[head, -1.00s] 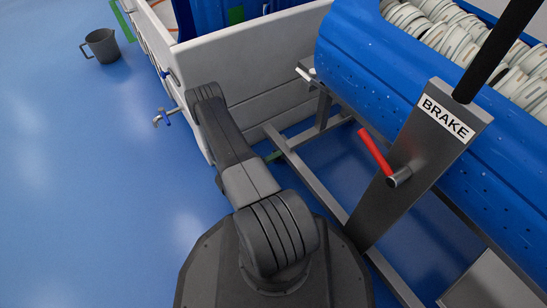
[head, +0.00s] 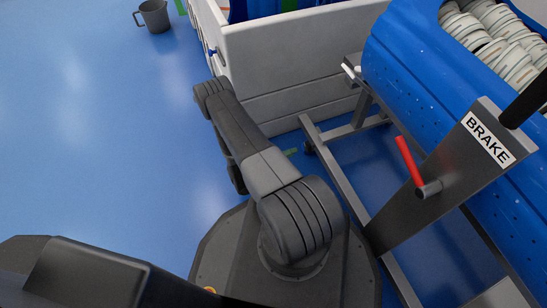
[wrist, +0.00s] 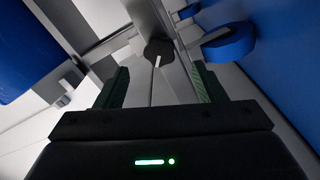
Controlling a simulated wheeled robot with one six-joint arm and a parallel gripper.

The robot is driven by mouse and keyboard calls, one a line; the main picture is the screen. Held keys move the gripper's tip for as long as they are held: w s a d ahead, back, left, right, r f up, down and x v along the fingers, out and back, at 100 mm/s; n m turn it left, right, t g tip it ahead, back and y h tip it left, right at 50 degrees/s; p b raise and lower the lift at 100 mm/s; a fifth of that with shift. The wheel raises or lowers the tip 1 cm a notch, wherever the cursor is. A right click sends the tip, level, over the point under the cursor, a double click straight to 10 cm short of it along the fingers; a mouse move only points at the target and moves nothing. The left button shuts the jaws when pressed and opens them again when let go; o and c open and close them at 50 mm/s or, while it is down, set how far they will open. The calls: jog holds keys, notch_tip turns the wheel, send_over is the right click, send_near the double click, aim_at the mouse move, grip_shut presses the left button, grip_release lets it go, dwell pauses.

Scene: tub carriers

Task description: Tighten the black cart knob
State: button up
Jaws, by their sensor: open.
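The black knob (wrist: 158,48) is in the upper middle of the wrist view. It is a dark round knob with a white line on its face, set against grey metal bars. My gripper (wrist: 160,85) shows in the wrist view with its two fingers apart and nothing held between them. The knob lies beyond the fingertips, roughly centred between them; I cannot tell the exact gap. In the head view I cannot make out the knob or my gripper.
A grey cart frame with a BRAKE panel (head: 470,160) and red lever (head: 409,160) stands at right, under a blue tub (head: 415,75) of white items. A white bin (head: 300,50) stands behind. A blue round part (wrist: 230,42) is right of the knob. Floor at left is clear around a grey jug (head: 155,16).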

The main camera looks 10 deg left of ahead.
aim_at(306, 147)
jog(key=p+v, duration=0.1)
jog(key=v, duration=0.5)
jog(key=shift+s+a, duration=0.2)
jog(key=w+d+n+b, duration=0.1)
jog(key=w+d+n, duration=0.1)
jog(key=n, duration=0.5)
jog(key=w+d+n+b, duration=0.1)
jog(key=w+d+n, duration=0.2)
jog(key=d+n, duration=0.2)
jog(key=w+d+n+b, duration=0.1)
jog(key=d+n, duration=0.3)
jog(key=n, duration=0.5)
jog(key=shift+w+r+n, duration=0.3)
jog(key=shift+w, duration=0.45)
jog(key=c, duration=1)
jog(key=shift+o, duration=0.2)
